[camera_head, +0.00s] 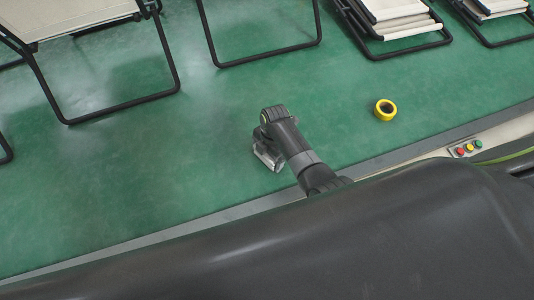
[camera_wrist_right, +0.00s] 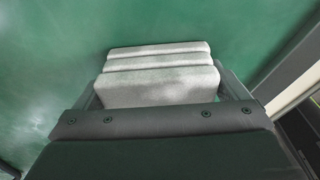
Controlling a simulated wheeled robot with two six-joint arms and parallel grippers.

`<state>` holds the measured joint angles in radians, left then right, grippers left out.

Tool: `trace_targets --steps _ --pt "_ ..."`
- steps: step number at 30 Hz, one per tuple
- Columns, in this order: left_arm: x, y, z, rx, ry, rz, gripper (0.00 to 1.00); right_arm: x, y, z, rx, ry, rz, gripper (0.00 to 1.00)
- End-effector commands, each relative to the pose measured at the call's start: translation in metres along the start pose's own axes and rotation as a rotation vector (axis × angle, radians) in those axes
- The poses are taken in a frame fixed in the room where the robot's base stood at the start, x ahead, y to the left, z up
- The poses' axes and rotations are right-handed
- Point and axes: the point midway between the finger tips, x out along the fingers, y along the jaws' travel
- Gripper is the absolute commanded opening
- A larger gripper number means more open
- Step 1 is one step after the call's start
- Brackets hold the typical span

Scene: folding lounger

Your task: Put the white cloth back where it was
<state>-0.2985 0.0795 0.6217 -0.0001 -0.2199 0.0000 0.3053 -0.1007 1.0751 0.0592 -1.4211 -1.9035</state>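The white cloth (camera_wrist_right: 160,82) looks pale grey-white and folded in several layers in the right wrist view. It sits between the two fingers of my right gripper (camera_wrist_right: 162,92), which flank it on both sides. In the head view my right gripper (camera_head: 268,158) points down over the green surface near its front edge, and a small pale part of the cloth (camera_head: 272,161) shows at it. I cannot tell whether the cloth touches the surface. My left gripper is not in view.
A yellow tape roll (camera_head: 385,109) lies right of my right arm. Black lounger frames with cream fabric (camera_head: 75,15) stand along the back, some folded (camera_head: 400,15) at the right. A button panel (camera_head: 465,148) is on the front edge. The green surface (camera_head: 130,180) is clear at left.

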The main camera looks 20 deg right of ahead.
Motion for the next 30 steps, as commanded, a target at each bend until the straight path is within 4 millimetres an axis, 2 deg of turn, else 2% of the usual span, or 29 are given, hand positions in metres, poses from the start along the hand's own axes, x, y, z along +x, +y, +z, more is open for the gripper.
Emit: trace_targets --steps 8,13,30 --pt "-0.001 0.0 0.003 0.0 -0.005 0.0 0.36 -0.002 0.0 0.0 0.0 0.0 0.001 1.0" --pt "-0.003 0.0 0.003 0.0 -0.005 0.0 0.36 -0.012 0.001 0.0 0.0 -0.001 0.002 1.0" --pt "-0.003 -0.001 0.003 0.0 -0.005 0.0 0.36 -0.107 0.001 0.0 0.0 -0.002 0.004 1.0"
